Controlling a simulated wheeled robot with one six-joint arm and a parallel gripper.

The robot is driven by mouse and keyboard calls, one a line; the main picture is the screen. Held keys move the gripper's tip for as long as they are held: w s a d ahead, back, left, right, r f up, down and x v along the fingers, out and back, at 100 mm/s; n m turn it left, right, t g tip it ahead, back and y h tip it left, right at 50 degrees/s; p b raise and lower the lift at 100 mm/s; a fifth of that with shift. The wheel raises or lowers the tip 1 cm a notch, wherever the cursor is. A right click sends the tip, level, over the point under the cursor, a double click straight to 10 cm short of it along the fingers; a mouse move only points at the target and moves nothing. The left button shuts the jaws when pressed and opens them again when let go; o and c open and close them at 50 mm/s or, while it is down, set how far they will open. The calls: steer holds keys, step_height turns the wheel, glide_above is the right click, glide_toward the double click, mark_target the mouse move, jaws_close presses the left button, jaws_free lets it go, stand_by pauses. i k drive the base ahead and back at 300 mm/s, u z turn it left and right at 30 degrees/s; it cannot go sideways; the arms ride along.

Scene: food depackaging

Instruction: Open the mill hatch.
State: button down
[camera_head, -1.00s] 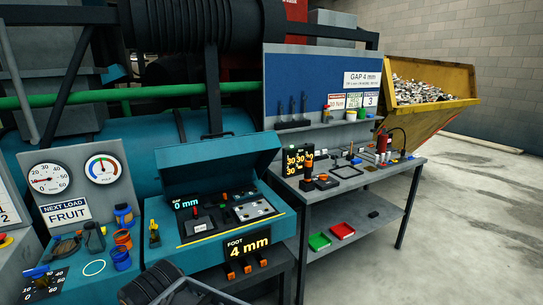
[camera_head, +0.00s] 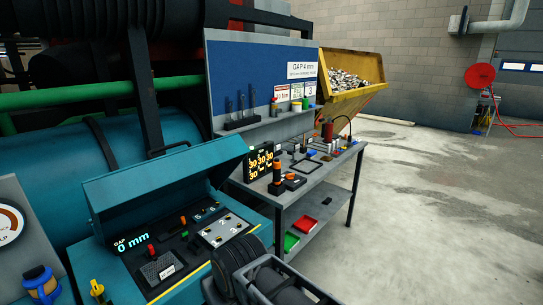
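A teal console (camera_head: 192,288) stands at the lower middle left, with a "GAP 0 mm" display, a red-topped lever and a keypad plate. Its teal lid (camera_head: 160,185) is tilted up above the controls. I cannot tell whether this lid is the mill hatch. Behind it lies a large teal drum (camera_head: 45,175), cut off by the left edge. No other hatch can be made out. Dark ribbed and grey parts, likely my arm, show at the bottom middle and cover the console's right front. The fingers of my gripper do not show.
A grey workbench (camera_head: 297,193) with tools and a small number display (camera_head: 262,160) stands right of the console. A yellow skip (camera_head: 345,98) stands behind. The floor at right is clear.

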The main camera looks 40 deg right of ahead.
mark_target(111, 196)
steer(key=z, duration=0.25)
steer(key=i, duration=0.85)
